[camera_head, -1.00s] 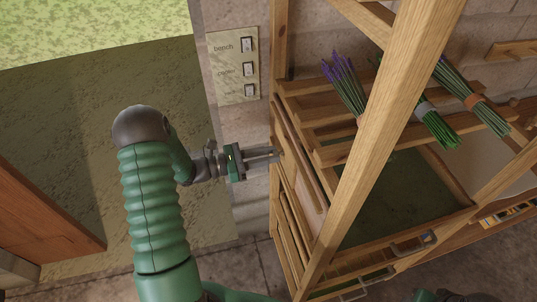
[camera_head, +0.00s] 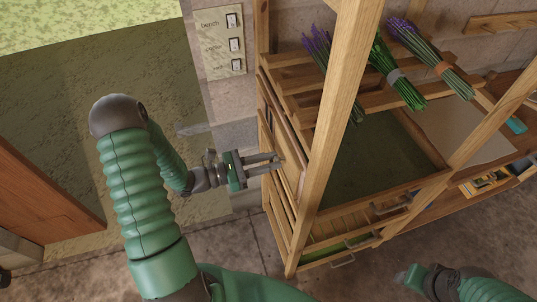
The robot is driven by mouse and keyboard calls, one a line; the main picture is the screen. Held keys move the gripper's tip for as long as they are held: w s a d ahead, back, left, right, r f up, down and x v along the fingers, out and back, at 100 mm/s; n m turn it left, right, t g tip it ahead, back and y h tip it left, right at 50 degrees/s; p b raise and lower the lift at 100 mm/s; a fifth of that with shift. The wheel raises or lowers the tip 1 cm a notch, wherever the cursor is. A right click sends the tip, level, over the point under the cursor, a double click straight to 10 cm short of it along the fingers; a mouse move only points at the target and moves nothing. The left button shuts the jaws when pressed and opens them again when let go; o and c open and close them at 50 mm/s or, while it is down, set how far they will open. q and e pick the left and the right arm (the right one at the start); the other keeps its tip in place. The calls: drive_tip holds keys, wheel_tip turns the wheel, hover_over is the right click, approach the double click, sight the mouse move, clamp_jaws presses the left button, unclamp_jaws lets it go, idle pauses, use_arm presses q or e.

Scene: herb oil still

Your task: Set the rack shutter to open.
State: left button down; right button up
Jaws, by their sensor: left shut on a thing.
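The wooden drying rack (camera_head: 340,130) stands right of centre. Its left side carries the shutter, a light wooden panel (camera_head: 291,158) with slats and rails around it. My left gripper (camera_head: 279,161) reaches in from the left, its two grey fingers against this panel. It is shut on a small part of the shutter, which the fingers hide. How far the shutter stands open is hard to tell from this angle. My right gripper (camera_head: 405,277) is at the lower right, apart from the rack; its fingers are too unclear to read.
Lavender bundles (camera_head: 430,57) lie on the rack's upper bars. A wall plate (camera_head: 221,40) with labelled switches is left of the rack. A drawer with a metal handle (camera_head: 343,262) is low on the rack. An orange-brown wooden piece (camera_head: 45,200) stands at the left.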

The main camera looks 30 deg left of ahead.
use_arm(q)
drive_tip(key=shift+s+f, duration=0.1)
drive_tip(key=c, duration=1.6)
unclamp_jaws()
drive_tip(key=shift+c, duration=0.2)
drive_tip(key=o, duration=0.4)
drive_tip(key=shift+s, duration=0.15)
drive_tip(key=b+v, duration=0.2)
drive_tip(key=v, duration=1.4)
drive_tip(key=shift+s+a+b, duration=0.25)
drive_tip(key=shift+a+b, duration=0.1)
drive_tip(key=shift+b, duration=0.05)
